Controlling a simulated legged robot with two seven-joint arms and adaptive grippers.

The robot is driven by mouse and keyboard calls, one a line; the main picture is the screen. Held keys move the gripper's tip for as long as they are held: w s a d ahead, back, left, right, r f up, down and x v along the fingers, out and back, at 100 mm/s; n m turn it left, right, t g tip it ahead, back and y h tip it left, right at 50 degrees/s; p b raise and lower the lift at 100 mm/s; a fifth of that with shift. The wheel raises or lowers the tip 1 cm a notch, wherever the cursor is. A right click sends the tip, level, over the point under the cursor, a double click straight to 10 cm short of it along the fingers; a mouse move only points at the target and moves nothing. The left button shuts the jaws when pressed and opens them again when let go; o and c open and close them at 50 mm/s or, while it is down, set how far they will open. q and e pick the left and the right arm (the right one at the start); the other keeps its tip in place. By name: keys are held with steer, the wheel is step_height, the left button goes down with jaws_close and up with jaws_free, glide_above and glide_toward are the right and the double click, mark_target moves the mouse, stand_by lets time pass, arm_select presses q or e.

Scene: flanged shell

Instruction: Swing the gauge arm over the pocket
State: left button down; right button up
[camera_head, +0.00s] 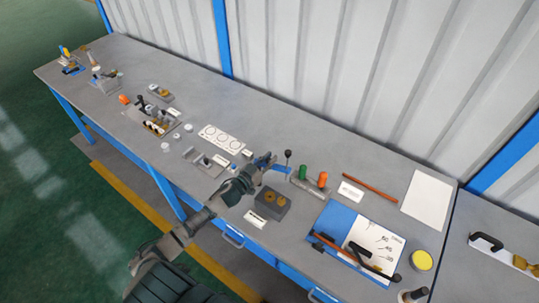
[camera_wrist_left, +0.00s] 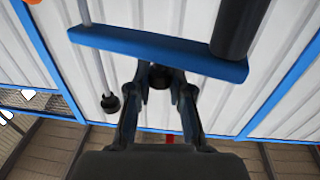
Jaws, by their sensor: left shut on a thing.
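My left gripper (camera_head: 264,159) is above the middle of the bench. In the left wrist view the left gripper (camera_wrist_left: 160,85) has its fingers closed around a dark knob (camera_wrist_left: 158,76) on the blue gauge arm (camera_wrist_left: 150,48). The blue gauge arm (camera_head: 279,168) also shows small in the head view, partly covered by the gripper. A dark cylinder (camera_wrist_left: 237,25) meets the bar's right end in the wrist view. A grey block (camera_head: 266,208) with two brass-coloured round parts stands in front of the gripper. I cannot make out the pocket clearly. My right gripper is not in view.
A thin rod with a black ball (camera_head: 288,153) stands close right of my gripper. A holder with green and orange pieces (camera_head: 320,180) is further right. A white card with circles (camera_head: 221,138) lies left.

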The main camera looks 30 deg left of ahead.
mark_target(261, 165)
arm_select(q)
steer(key=m+h, duration=0.2)
steer(key=h, duration=0.1)
steer(key=shift+s+a+g, duration=0.15)
steer(key=shift+s+g, duration=0.2)
steer(key=shift+g, duration=0.05)
steer(key=m+h, duration=0.1)
steer(key=g+h, duration=0.1)
steer(key=shift+s+m+h, duration=0.3)
steer(key=shift+m, duration=0.1)
steer(key=shift+s+a+f+m+g+h+b, duration=0.1)
steer(key=shift+s+m+g+h+b, duration=0.1)
steer(key=shift+m+g+h+b, duration=0.3)
steer(key=shift+s+m+g+h+b, duration=0.15)
steer(key=shift+m+g+h+b, duration=0.2)
steer(key=shift+h, duration=0.25)
steer(key=shift+s+a+m+g+h+b, duration=0.1)
steer(key=shift+s+m+g+h+b, duration=0.1)
steer(key=shift+m+g+h+b, duration=0.35)
steer(key=shift+s+m+g+h+b, duration=0.2)
steer(key=shift+m+g+h+b, duration=0.25)
steer(key=shift+m+g+h, duration=0.2)
steer(key=shift+s+a+m+g+h+b, duration=0.15)
steer(key=shift+s+m+g+h+b, duration=0.2)
steer(key=shift+m+g+h+b, duration=0.6)
steer(key=shift+g, duration=0.4)
steer(key=c, duration=1)
jaws_free()
steer(key=shift+c, duration=0.2)
steer(key=shift+a, duration=0.1)
